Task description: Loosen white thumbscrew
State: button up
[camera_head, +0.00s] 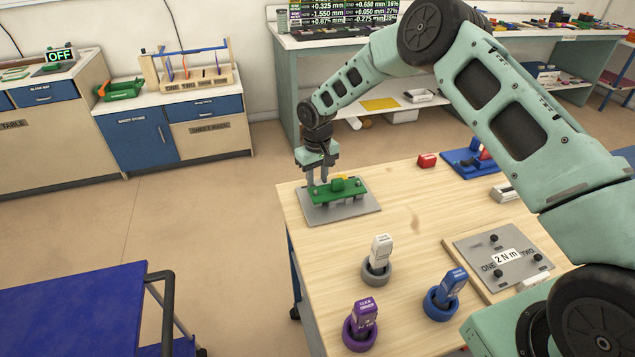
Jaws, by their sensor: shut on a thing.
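A green fixture (347,190) stands on a grey metal plate (345,212) at the left end of the wooden worktable. My gripper (317,182) points down at the left end of this fixture. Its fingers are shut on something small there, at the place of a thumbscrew. The fingers hide the white thumbscrew, and I cannot make out its colour or how far it is turned.
White (381,248), purple (363,315) and blue (446,290) handled tools stand in ring holders on the worktable (410,200). A grey plate marked 2 N m (495,260) lies at right.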

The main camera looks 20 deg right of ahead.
jog(key=n+b, duration=0.1)
jog(key=n, duration=0.2)
jog(key=shift+n, duration=0.3)
jog(key=shift+s+a+n+b, duration=0.1)
jog(key=shift+n+b, duration=0.35)
jog(key=shift+n, duration=1.25)
jog(key=o, duration=1)
